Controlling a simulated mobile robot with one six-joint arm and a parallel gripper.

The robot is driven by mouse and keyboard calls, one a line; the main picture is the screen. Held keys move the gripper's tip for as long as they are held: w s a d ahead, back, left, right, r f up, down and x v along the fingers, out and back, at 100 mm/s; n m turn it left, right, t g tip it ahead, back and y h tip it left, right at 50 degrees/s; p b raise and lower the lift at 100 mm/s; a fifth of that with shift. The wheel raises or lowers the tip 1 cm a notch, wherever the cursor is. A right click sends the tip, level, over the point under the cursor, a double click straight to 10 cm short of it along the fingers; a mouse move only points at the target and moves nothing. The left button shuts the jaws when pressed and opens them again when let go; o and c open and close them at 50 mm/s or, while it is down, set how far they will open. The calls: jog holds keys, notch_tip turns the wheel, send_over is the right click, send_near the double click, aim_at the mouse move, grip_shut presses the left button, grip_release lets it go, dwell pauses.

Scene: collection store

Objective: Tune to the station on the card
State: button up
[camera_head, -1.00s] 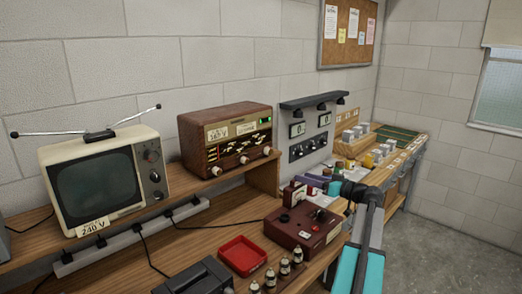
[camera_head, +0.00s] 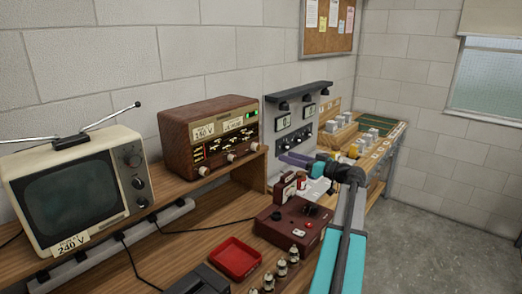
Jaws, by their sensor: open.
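A brown wooden radio (camera_head: 180,122) stands on the raised shelf against the wall. Its front has a dark dial (camera_head: 215,147) with light markings and several pale knobs along the bottom, including a left knob (camera_head: 204,171) and a right knob (camera_head: 256,147). My gripper (camera_head: 287,159) points left towards the radio's right end, apart from the knobs. It is open; its fingertips are small and hard to make out.
A television (camera_head: 75,185) with antennas stands left of the radio. A red tray (camera_head: 235,258), a maroon instrument box (camera_head: 293,222) and small valves (camera_head: 281,268) lie on the lower bench. A meter panel (camera_head: 300,145) is behind my gripper. Open floor lies right.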

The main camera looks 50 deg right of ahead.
aim_at(258, 148)
jog(key=w+p, duration=0.1)
jog(key=w, duration=0.3)
jog(key=w+a+p, duration=0.1)
jog(key=w+p, duration=0.1)
jog(key=w, duration=0.1)
jog(key=w+p, duration=0.1)
jog(key=w, duration=0.3)
jog(key=shift+w+a+r+p, duration=0.1)
jog(key=shift+w+a+p, duration=0.15)
jog(key=shift+w+p, duration=0.1)
jog(key=shift+w+a, duration=0.15)
jog(key=shift+w, duration=0.7)
jog(key=shift+c, duration=0.2)
jog(key=c, duration=1)
